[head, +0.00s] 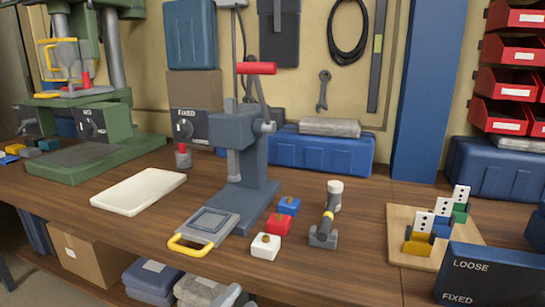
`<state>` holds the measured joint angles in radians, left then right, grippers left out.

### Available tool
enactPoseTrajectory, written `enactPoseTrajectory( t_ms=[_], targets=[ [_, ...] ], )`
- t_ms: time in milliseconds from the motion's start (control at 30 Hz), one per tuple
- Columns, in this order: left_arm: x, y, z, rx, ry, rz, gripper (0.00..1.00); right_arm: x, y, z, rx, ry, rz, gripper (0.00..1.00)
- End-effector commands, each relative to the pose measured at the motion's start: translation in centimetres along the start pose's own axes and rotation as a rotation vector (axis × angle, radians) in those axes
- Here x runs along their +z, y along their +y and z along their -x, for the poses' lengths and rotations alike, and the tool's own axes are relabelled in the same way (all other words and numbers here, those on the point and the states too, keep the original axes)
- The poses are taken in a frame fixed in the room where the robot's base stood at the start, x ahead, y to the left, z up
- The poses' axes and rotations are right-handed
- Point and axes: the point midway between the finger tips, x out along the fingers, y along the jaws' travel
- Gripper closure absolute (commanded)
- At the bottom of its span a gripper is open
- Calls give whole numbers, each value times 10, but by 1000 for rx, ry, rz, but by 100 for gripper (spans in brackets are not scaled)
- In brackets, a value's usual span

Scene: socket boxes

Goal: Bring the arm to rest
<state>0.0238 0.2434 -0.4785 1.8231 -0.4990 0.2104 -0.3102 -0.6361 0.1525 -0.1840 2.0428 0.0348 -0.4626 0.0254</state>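A small grey rounded part at the bottom edge, left of centre, looks like the tip of my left gripper (229,296). It is cut off by the frame, and its fingers cannot be made out. It is low, in front of the bench's front edge, and appears apart from the things on the bench. My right gripper is not in view.
A grey press (240,155) with a yellow-handled plate (205,228) stands mid-bench. Near it are a white block (265,247), red block (278,223), blue block (289,205) and grey tool (326,222). A white tray (139,191) lies left; a wooden board (405,262) right.

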Motion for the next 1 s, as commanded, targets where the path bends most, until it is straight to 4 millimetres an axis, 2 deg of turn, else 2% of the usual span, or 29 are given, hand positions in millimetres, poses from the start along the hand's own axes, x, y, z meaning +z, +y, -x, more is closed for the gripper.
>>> enactPoseTrajectory(
  t_ms=[100, 167, 300, 433, 600, 700, 1000],
  targets=[
    [36, 26, 45, 26, -241, 258, 61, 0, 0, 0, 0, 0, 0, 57],
    [51, 40, 70, 36, -360, 385, 61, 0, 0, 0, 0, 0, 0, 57],
    [75, 74, 135, 58, -629, 657, 61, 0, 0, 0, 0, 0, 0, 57],
    [82, 104, 194, 73, -845, 868, 61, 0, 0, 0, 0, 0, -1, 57],
    [74, 135, 266, 85, -1097, 1098, 61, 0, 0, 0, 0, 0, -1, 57],
    [64, 111, 257, 81, -1094, 1095, 61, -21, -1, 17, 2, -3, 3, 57],
    [39, 61, 245, 76, -1097, 1070, 61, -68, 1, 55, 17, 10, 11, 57]
  ],
)
